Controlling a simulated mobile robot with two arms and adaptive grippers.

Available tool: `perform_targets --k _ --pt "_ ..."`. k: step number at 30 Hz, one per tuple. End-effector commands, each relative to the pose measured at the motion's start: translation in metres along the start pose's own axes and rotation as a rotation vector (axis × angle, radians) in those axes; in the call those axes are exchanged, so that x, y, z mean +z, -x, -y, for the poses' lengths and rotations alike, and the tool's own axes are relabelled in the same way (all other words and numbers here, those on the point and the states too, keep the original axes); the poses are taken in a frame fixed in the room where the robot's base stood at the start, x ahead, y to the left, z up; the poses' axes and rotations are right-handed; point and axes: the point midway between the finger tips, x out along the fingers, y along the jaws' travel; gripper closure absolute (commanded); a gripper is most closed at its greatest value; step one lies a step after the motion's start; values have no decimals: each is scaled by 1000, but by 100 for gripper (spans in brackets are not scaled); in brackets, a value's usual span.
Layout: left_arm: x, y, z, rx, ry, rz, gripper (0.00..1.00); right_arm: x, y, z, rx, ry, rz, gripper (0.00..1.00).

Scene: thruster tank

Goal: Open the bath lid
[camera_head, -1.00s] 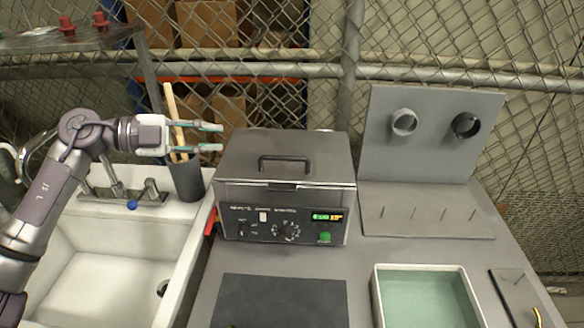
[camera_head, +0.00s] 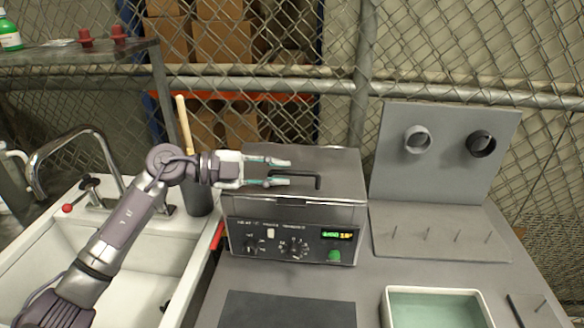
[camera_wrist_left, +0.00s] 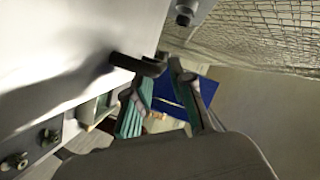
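The bath (camera_head: 290,225) is a grey metal box with a front panel of knobs and a lit display. Its lid (camera_head: 340,162) is shut. A dark bar handle (camera_head: 318,182) stands on the lid, and its left part is hidden behind my gripper. My left gripper (camera_head: 289,172) is open over the lid, pointing right, with its fingertips at the handle. In the left wrist view the handle (camera_wrist_left: 140,64) shows close to the fingertips (camera_wrist_left: 162,74). I cannot tell whether they touch it. My right gripper is not in view.
A sink (camera_head: 120,240) with a tap lies to the left. A grey stand (camera_head: 440,245) with pegs and rings is to the right. A tray of greenish liquid (camera_head: 387,312) is at front right.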

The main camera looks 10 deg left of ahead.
Motion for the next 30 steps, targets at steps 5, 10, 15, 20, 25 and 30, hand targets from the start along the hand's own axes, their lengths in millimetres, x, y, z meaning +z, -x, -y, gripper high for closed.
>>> perform_targets --k 5,10,15,20,25,30 --pt "-1 -24 1 -1 1 -2 77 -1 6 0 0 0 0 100" --pt "0 -33 0 0 -1 0 77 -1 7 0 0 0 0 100" --pt "0 -34 0 0 -2 1 77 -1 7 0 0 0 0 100" --pt "0 -33 0 0 -1 0 89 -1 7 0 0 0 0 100" --pt "0 -33 0 0 -1 0 100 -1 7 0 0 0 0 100" --pt "0 -33 0 0 -1 0 100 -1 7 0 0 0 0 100"
